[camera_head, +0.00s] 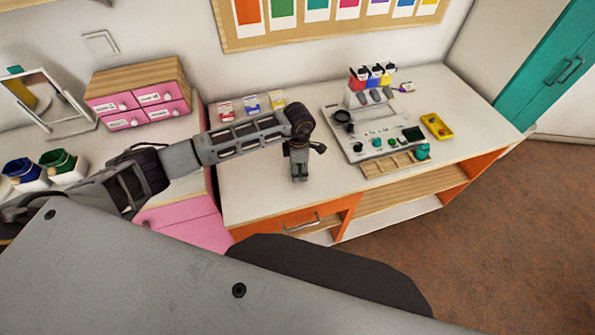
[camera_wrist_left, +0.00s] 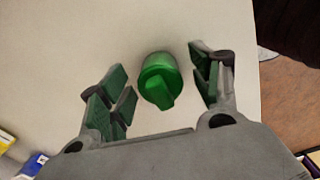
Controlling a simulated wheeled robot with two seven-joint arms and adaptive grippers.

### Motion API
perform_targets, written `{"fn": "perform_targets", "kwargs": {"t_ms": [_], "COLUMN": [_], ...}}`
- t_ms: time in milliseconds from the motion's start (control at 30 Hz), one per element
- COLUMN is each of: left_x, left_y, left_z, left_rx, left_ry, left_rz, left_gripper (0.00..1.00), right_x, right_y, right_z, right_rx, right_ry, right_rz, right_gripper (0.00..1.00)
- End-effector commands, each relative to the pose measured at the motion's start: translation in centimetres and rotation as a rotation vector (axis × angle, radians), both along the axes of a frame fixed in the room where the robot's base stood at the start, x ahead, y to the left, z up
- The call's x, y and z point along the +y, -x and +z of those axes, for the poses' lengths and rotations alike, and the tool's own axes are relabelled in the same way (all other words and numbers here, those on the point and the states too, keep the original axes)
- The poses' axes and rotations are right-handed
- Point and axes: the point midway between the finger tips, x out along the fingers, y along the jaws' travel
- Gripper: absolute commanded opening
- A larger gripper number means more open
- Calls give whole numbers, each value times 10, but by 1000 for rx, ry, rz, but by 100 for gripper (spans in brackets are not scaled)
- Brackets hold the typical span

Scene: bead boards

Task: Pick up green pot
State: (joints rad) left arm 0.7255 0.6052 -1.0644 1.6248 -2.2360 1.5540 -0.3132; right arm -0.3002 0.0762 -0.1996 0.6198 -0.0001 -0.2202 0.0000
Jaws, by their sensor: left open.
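A green pot (camera_wrist_left: 158,72) with a bright green top part sticking out towards the camera stands on the white tabletop in the left wrist view. It lies between the two fingers of my left gripper (camera_wrist_left: 160,92), which are open and apart from it on both sides. In the head view my left gripper (camera_head: 299,174) points down over the left part of the white worktop (camera_head: 245,195). The pot is hidden behind the gripper there. My right gripper is not in view.
A grey tray-like device (camera_head: 370,128) with bottles and small pots stands to the right, with a teal pot (camera_head: 422,151) at its corner. A yellow tray (camera_head: 436,126) lies beyond. Small coloured boxes (camera_head: 250,103) stand along the wall. A pink drawer unit (camera_head: 140,95) is at left.

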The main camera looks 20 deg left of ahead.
Motion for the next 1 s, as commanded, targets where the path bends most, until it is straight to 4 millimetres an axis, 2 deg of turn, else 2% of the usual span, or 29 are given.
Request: {"fn": "perform_targets", "kwargs": {"t_ms": [367,800,1000], "left_x": [0,0,0], "left_y": [0,0,0], "left_z": [0,0,1], "left_rx": [0,0,0], "left_ry": [0,0,1], "left_rz": [0,0,0], "left_gripper": [64,10,9], "right_x": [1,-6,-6], "right_y": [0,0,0], "right_z": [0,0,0], "right_rx": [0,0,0], "right_ry": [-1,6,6], "right_rz": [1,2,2], "right_gripper": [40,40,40]}}
